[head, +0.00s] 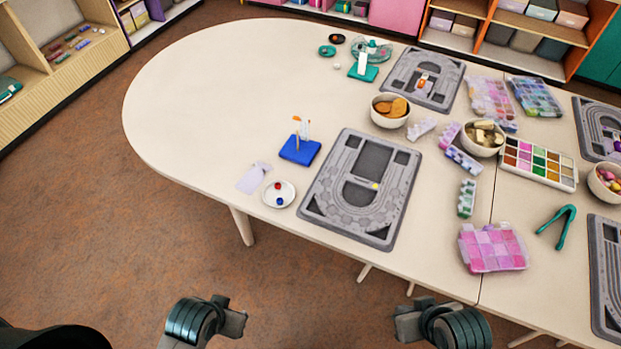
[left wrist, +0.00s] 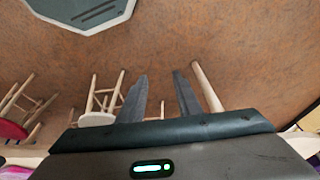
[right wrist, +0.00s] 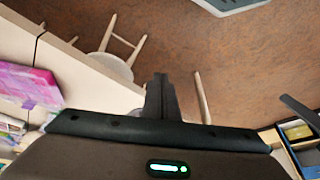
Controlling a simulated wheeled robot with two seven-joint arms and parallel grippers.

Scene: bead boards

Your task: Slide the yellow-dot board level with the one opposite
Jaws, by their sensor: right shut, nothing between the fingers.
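The yellow-dot board (head: 316,200) is a grey bead board with channels and dark recesses, lying flat at the table's near side; a yellow dot shows near its middle. A similar grey board (head: 447,96) lies behind it to the right, at the far side, with a small orange and white item on it. The two boards are offset sideways. My left gripper (left wrist: 160,76) is open and empty over the floor. My right gripper (right wrist: 160,78) is shut and empty over the floor, short of the table edge. Neither touches a board.
A white dish (head: 268,201) and blue block (head: 300,150) stand left of the near board. A bowl of orange pieces (head: 389,120) stands between the two boards. A pink bead box (head: 491,247) and green tweezers (head: 557,227) lie right. The table's left end is clear.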

